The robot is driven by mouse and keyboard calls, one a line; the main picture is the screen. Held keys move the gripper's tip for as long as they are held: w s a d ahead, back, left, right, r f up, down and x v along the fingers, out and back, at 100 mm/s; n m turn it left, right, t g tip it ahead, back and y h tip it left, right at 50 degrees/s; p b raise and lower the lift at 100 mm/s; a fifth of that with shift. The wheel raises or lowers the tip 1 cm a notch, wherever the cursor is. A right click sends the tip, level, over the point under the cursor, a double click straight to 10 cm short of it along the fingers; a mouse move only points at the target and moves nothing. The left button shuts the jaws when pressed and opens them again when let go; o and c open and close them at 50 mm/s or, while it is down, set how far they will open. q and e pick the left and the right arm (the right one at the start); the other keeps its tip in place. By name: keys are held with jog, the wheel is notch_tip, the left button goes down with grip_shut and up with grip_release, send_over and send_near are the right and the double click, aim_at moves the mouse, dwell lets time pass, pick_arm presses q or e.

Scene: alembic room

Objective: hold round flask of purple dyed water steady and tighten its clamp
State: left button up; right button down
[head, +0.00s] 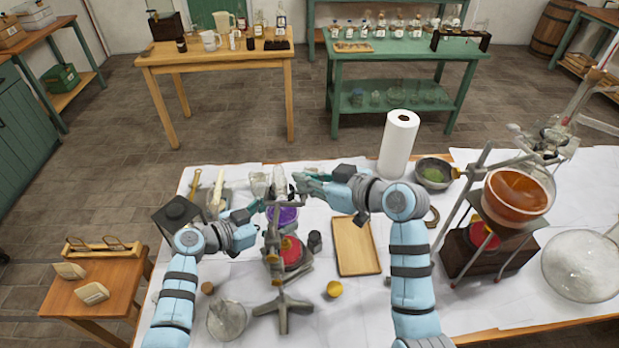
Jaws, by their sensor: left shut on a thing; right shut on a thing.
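The round flask of purple dyed water (289,215) stands mid-table at a metal stand (284,308), above a red-topped round base (290,254). Its clamp (294,198) is at the flask's upper part, partly hidden by my grippers. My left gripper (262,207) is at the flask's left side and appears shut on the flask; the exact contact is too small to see. My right gripper (298,180) reaches in from the right above the purple body and appears shut on the clamp. The clamp's screw cannot be made out.
A wooden tray (356,246), a small dark bottle (315,241) and a yellow lid (334,289) lie right of the stand. A dark box (180,215) is at left. A paper towel roll (398,145), a bowl (434,173) and an orange-filled flask (516,192) stand to the right.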

jog(key=shift+m+t+h, duration=0.3)
jog(key=shift+m+t, duration=0.1)
jog(key=c, duration=1.7)
grip_release()
jog(key=v, duration=1.2)
jog(key=shift+r, duration=0.1)
